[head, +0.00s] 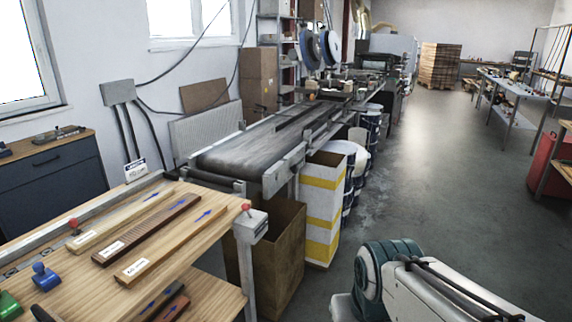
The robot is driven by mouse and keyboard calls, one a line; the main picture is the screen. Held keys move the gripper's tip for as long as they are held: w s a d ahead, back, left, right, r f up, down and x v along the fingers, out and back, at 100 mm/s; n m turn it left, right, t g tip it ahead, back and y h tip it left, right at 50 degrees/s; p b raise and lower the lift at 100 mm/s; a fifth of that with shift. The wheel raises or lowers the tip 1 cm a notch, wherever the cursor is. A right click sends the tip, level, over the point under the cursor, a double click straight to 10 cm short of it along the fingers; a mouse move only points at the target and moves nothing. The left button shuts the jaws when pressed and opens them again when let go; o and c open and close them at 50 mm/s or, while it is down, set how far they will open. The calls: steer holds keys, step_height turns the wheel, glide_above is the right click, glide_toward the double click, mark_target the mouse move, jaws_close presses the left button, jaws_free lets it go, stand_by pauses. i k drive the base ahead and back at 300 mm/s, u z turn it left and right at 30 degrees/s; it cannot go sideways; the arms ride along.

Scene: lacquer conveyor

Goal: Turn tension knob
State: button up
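I cannot tell for sure which part is the tension knob. A small red knob (246,207) sits on top of the grey bracket (251,225) at the right corner of the wooden table. A second red knob (74,227) stands by the metal rail on the table's left. A blue knobbed piece (44,278) and a green one (9,304) sit at the table's left edge. The black belt conveyor (240,150) runs away behind the table. My arm shows at the lower right, but my gripper is out of the picture.
Labelled wooden strips with blue arrows lie on the table (205,262). A brown bin (285,250) and a yellow-striped white box (320,205) stand beside the conveyor, with drums (349,185) behind. A dark cabinet (50,185) is at left. The grey floor (440,180) at right is clear.

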mark_target(294, 169)
steer(key=i, duration=1.5)
steer(key=z, duration=0.65)
steer(key=i, duration=0.65)
steer(key=z, duration=0.2)
